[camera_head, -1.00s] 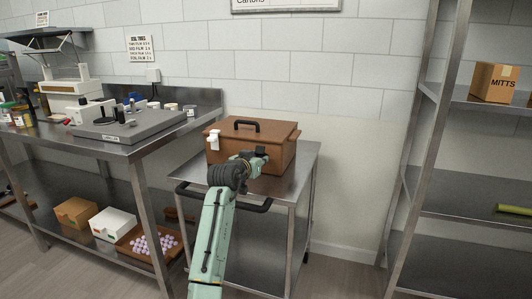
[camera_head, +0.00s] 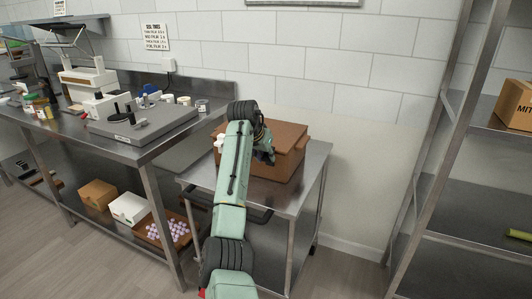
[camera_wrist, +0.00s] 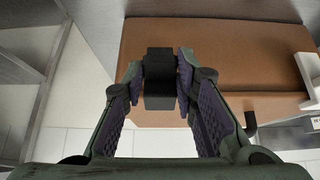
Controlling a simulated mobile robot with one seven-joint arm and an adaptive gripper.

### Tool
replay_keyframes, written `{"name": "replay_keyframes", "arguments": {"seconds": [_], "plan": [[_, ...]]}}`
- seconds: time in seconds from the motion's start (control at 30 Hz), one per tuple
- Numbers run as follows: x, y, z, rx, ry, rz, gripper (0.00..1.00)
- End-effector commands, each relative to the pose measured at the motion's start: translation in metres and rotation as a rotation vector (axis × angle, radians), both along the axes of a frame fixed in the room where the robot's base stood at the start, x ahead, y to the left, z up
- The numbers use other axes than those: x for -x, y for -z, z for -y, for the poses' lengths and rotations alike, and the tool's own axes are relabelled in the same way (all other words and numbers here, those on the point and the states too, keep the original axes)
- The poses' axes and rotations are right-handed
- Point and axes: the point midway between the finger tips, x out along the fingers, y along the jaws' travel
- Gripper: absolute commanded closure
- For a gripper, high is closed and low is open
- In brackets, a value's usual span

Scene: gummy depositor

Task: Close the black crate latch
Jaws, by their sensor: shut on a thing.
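The brown crate (camera_head: 288,143) sits on a steel cart, its lid down, partly hidden by my arm in the head view. In the wrist view, the brown crate (camera_wrist: 225,45) fills the upper middle and right. The black latch (camera_wrist: 160,80) lies between my fingers, across the seam of lid and body. My gripper (camera_wrist: 160,68) is shut on the black latch. In the head view, my gripper (camera_head: 264,150) is at the crate's front, and the latch cannot be made out. A white latch (camera_wrist: 307,72) is at the right; it also shows at the crate's left (camera_head: 219,142).
The steel cart (camera_head: 315,165) has bare top to the crate's right. A workbench (camera_head: 150,150) with equipment stands left. A steel shelf rack (camera_head: 440,160) stands right. The crate's black handle (camera_wrist: 245,107) is near my right finger in the wrist view.

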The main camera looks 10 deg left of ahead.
Motion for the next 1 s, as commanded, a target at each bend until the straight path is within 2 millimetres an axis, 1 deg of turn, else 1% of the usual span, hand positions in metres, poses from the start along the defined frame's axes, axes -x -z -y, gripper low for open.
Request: {"name": "replay_keyframes", "arguments": {"seconds": [0.1,0.3,0.83,0.87,1.0], "plan": [[-0.0004,-0.0021,0.0002,-0.017,0.000,-0.052,1.00],[-0.0007,-0.0028,0.0000,-0.035,0.000,-0.103,1.00],[-0.0005,-0.0022,-0.0002,-0.040,0.000,-0.124,1.00],[-0.0005,-0.0021,-0.0003,-0.040,-0.001,-0.124,0.73],[-0.0007,-0.0025,-0.0002,-0.040,0.000,-0.123,0.64]]}}
